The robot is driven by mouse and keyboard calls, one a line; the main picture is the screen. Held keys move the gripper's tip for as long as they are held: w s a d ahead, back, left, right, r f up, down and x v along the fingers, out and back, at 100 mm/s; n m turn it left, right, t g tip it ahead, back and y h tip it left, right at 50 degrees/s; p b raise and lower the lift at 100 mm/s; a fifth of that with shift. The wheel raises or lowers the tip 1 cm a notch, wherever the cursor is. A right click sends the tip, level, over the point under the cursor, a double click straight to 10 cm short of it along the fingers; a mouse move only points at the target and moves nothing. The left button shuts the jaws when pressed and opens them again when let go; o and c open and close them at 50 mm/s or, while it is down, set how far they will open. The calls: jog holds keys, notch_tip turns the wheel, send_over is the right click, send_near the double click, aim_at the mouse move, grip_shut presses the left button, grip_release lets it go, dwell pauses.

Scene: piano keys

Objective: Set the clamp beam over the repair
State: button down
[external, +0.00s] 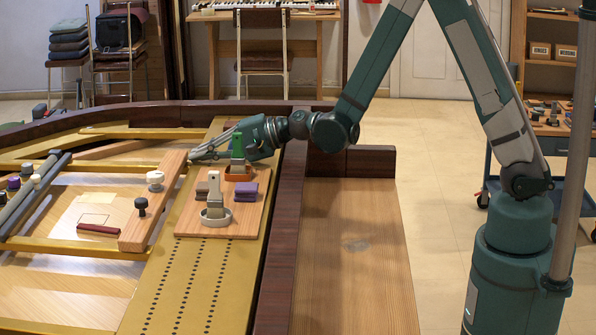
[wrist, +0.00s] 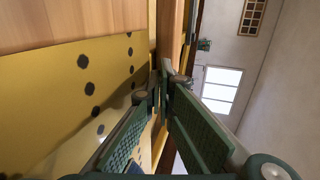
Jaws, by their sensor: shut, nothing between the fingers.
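The clamp beam (external: 155,203), a long wooden bar with a white knob and a dark knob, lies at a slant across the gold frame. Its near end is beside the pale rectangular patch (external: 93,218) on the soundboard, which looks like the repair; the beam lies to its right. My gripper (external: 193,156) is low over the gold frame, its fingertips close to the beam's far end. I cannot tell whether they touch it. In the wrist view my gripper (wrist: 162,82) is shut and empty, pointing along the gold frame.
A wooden board (external: 188,229) with brushes, purple and brown blocks and a ring stands right of the beam. A dark red strip (external: 98,229) lies by the patch. Dark rails (external: 35,190) with knobs cross the left side. The wooden shelf (external: 350,260) at right is clear.

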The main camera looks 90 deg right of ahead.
jog(key=w, duration=1.9)
jog(key=shift+s, duration=0.1)
jog(key=p+v, duration=0.1)
jog(key=v, duration=1.8)
jog(key=shift+s+r, duration=0.2)
jog(key=shift+s, duration=0.1)
jog(key=s+a+r+n+g+y+p, duration=0.15)
jog(key=s+a+r+n+p, duration=0.3)
jog(key=s+a+r, duration=0.45)
jog(key=s+a+r+n+g+p, duration=0.25)
jog(key=s+a+r+n, duration=0.35)
jog(key=a, duration=0.5)
jog(key=s+a+r+n+g+p, duration=0.1)
jog(key=s+a+r+n+p, duration=0.2)
jog(key=s, duration=1.1)
jog(key=s+a+r+n+g+h+p, duration=0.1)
jog(key=s+a+r+n+g+p, duration=0.1)
jog(key=s, duration=1.3)
jog(key=a+r+n+p, duration=0.1)
jog(key=n+p, duration=0.1)
jog(key=p, duration=0.1)
jog(key=shift+s+a+r+g, duration=0.15)
jog(key=shift+a+g, duration=0.15)
jog(key=shift+a, duration=0.1)
